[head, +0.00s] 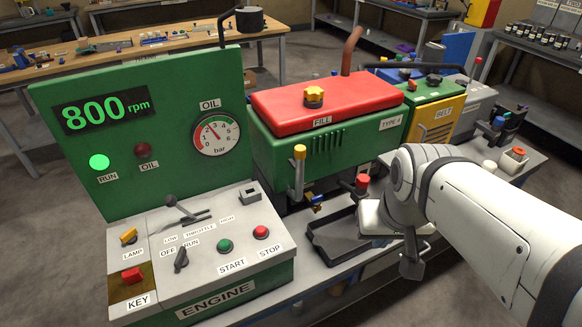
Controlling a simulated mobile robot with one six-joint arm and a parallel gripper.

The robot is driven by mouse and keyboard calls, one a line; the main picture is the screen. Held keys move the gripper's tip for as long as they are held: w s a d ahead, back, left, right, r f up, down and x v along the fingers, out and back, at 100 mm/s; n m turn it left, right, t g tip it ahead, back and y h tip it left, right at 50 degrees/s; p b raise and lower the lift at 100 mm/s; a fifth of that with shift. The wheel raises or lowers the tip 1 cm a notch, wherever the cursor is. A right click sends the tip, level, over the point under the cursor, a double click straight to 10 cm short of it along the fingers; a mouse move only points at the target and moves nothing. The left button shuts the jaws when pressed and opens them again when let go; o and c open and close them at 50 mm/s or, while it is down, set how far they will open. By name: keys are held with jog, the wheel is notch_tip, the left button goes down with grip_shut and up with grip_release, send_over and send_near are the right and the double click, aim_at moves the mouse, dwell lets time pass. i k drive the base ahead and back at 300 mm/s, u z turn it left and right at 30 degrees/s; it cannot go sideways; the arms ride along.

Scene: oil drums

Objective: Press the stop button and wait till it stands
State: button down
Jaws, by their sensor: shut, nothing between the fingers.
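The red stop button (261,232) is on the sloping grey top of the engine control box (233,298), above the label STOP. The green start button (225,246) is just left of it. The display (106,110) on the green panel reads 800 rpm, and the RUN lamp (99,162) is lit green. The engine (270,152) is green with a red cover and stands behind the box. My gripper (411,268) is shut and empty. It is well right of the stop button, apart from it, by the black tray.
A throttle lever (185,208), OFF/RUN switch (181,258) and red key (132,274) share the box top. The oil gauge (217,133) needle points up-left; the OIL lamp (143,150) looks dark. A black tray (335,240) lies right of the box.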

aim_at(261, 231)
jog(key=z, duration=1.6)
jog(key=k, duration=2.05)
jog(key=u, duration=1.35)
jog(key=i, duration=1)
